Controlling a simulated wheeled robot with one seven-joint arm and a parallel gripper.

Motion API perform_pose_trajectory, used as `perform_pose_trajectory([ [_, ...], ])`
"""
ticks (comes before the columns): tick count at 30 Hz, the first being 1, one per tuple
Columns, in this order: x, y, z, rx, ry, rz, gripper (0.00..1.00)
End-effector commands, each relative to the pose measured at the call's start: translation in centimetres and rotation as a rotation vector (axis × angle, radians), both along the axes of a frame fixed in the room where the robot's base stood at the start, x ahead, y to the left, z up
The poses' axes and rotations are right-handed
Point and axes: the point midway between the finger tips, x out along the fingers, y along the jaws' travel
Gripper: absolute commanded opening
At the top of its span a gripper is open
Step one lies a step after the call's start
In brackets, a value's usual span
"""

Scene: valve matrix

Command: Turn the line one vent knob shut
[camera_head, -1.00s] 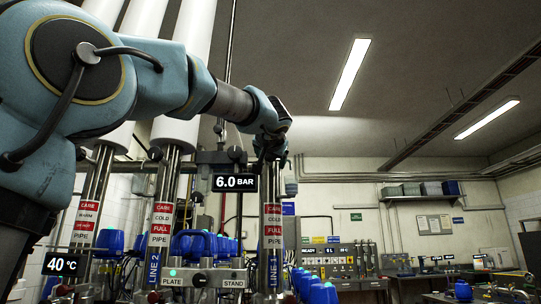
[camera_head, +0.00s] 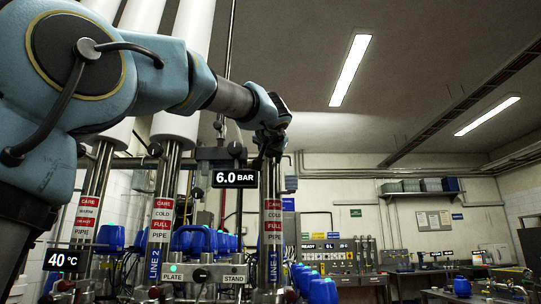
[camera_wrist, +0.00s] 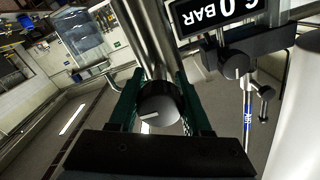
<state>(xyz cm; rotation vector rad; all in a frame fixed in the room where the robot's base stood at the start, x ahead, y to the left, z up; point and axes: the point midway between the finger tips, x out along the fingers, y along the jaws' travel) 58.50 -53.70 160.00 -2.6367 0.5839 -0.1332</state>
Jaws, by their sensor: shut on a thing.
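The vent knob (camera_wrist: 160,110) is a dark grey cylinder with a round end face and a short white mark across it. It sits at the end of a metal pipe in the wrist view. My gripper (camera_wrist: 160,88) has its two green fingers closed on either side of the knob. In the head view my gripper (camera_head: 270,150) is at the top of the line 1 pipe (camera_head: 272,205), which carries red and white labels and a blue LINE 1 tag. The knob is hard to make out there, hidden by the gripper.
A 6.0 BAR display (camera_head: 236,179) stands close to the left of the line 1 pipe. Several blue valve heads surround the pipe bases. Open room lies to the right.

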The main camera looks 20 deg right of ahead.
Motion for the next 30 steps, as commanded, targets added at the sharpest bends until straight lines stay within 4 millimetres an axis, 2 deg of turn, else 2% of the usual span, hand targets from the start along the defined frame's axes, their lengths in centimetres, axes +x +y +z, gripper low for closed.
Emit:
perform_pose_trajectory([
  [14, -0.01, -0.01, -0.04, 0.080, -0.037, 0.000, 0.00],
  [30, -0.06, -0.05, 0.02, 0.503, -0.235, -0.001, 0.00],
])
